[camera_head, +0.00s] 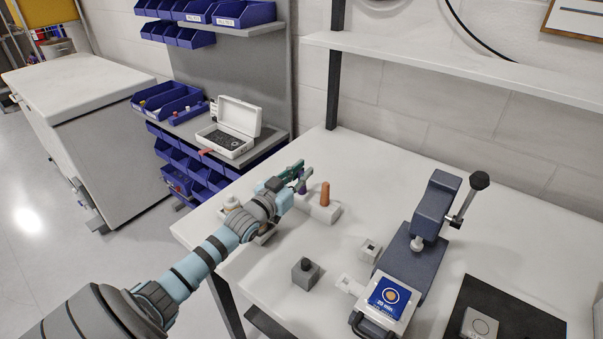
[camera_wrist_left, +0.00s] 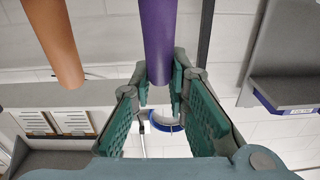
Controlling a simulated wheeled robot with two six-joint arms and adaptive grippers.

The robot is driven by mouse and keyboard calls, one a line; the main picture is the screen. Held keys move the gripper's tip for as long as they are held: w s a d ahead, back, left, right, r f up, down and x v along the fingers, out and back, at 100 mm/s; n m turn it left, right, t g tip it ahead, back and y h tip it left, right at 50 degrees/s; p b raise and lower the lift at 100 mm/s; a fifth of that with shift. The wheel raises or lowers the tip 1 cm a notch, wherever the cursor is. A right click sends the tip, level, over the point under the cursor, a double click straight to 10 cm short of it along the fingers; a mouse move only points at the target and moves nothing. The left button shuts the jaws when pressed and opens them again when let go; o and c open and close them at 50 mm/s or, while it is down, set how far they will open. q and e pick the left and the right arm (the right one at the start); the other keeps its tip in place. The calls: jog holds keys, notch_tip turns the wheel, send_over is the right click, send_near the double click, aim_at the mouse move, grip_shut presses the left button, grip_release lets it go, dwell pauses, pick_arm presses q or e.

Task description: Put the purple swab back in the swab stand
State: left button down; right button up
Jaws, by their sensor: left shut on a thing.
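My left gripper (camera_head: 296,174) is over the left end of the white swab stand (camera_head: 326,213) on the table. It is shut on the purple swab (camera_head: 301,187), which shows as a small purple piece below the fingers. In the left wrist view the purple swab (camera_wrist_left: 157,42) runs between the green finger pads (camera_wrist_left: 160,95). An orange swab (camera_head: 325,194) stands upright in the stand, right of the gripper; it also shows in the wrist view (camera_wrist_left: 54,42), apart from the purple one. I cannot tell whether the purple swab's lower end is in the stand. My right gripper is not in view.
A grey block with a black knob (camera_head: 305,271) and a small pale block (camera_head: 369,250) stand nearer on the table. A dark blue press (camera_head: 412,262) with a lever is at right, near a black mat (camera_head: 520,318). A small white item (camera_head: 232,203) is beside my left arm.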

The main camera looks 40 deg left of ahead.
pick_arm(q)
jog(key=c, duration=1.5)
grip_release()
jog(key=shift+o, duration=0.2)
notch_tip(320, 180, up, 10)
